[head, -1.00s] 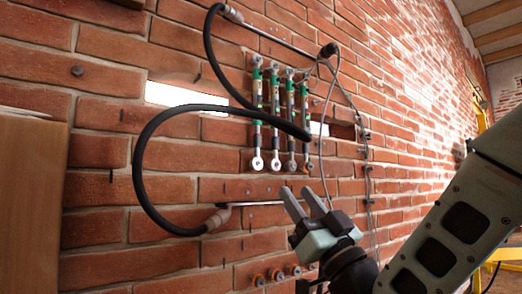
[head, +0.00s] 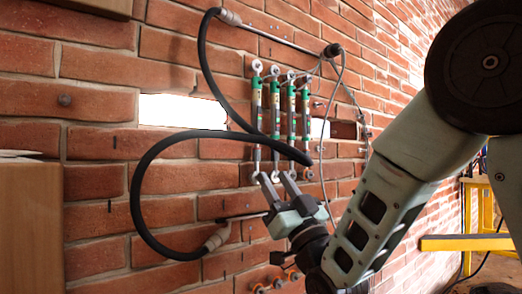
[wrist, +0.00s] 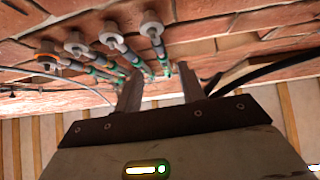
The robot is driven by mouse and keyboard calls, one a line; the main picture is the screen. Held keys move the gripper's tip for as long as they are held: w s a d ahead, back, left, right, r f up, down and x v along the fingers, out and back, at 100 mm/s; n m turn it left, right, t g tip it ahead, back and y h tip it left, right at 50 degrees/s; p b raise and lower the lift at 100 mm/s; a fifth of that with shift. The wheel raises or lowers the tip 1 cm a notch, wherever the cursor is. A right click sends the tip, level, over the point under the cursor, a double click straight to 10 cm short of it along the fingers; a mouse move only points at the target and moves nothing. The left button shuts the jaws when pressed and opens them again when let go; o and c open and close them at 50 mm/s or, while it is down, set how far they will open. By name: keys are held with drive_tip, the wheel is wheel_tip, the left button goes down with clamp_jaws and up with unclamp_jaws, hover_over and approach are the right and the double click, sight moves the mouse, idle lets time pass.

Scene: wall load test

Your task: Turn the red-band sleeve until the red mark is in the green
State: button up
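Several slim vertical rods with eye ends and green-marked sleeves (head: 274,100) hang side by side on the brick wall in the head view. The sleeves also show in the wrist view (wrist: 104,73), running away below large grey eye ends (wrist: 112,41). The bands are too small to tell which sleeve has the red one, and I cannot make out the red mark. My gripper (head: 275,177) is at the lower eye ends, fingers pointing up at the rods. In the wrist view its two fingers (wrist: 159,75) stand apart with nothing seen clamped between them.
A thick black hose (head: 140,180) loops left of the rods and crosses in front of them. Thin cables (head: 325,130) hang just right of them. Orange-ringed fittings (head: 277,281) sit low on the wall. A wooden box (head: 30,225) stands at left.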

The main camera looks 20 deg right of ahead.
sight(259, 154)
drive_tip(key=x, duration=0.8)
drive_tip(key=shift+f+b, duration=0.1)
drive_tip(key=shift+b, duration=0.25)
clamp_jaws()
